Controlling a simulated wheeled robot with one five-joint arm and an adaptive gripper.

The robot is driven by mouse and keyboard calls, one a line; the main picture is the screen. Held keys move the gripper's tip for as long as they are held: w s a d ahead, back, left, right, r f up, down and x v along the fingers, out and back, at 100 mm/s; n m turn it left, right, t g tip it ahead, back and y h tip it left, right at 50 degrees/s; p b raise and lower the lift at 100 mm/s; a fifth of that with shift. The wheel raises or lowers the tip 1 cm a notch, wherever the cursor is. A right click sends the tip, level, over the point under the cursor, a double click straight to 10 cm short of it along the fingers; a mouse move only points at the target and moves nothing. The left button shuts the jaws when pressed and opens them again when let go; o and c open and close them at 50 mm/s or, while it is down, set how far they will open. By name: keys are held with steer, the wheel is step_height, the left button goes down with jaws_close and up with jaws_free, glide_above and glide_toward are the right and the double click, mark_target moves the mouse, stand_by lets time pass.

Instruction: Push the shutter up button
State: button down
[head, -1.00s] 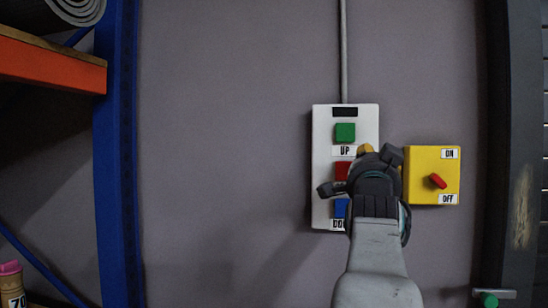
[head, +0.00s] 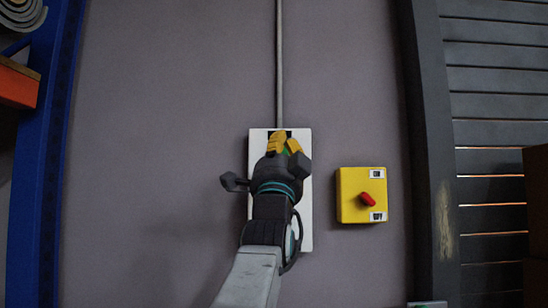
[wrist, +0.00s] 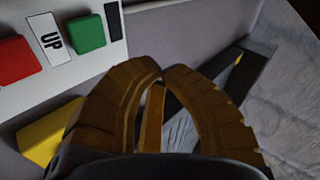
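The white control panel (head: 306,222) is on the wall. My gripper (head: 285,145) is in front of its upper part and hides most of its face. A sliver of green shows by the yellow fingertips. In the wrist view the green button (wrist: 86,34) shows with its UP label (wrist: 50,39) and the red button (wrist: 15,60) beside it. There my gripper (wrist: 163,75) has its two curved fingers brought together at the tips, with nothing seen held. The tips appear apart from the green button in that view. The lower blue button is hidden.
A yellow box with a red ON/OFF switch (head: 367,199) is right of the panel. A conduit (head: 280,60) runs up from the panel. A dark post (head: 430,150) and slatted shutter (head: 500,90) stand further right. A blue rack post (head: 45,150) is at left.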

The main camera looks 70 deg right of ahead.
mark_target(284, 150)
steer(key=shift+t, duration=0.3)
steer(key=shift+w+d+p, duration=0.45)
steer(key=shift+d+p, duration=0.5)
steer(key=shift+d, duration=0.45)
steer(key=shift+w+d+p, duration=0.4)
steer(key=shift+d+p, duration=0.5)
steer(key=shift+d, duration=0.5)
steer(key=shift+w+d+p, duration=0.45)
steer(key=shift+d+p, duration=0.5)
steer(key=shift+d, duration=0.45)
steer(key=shift+d, duration=0.2)
steer(key=shift+w+d+n, duration=0.15)
steer(key=shift+d+n, duration=0.1)
steer(key=shift+n, duration=0.05)
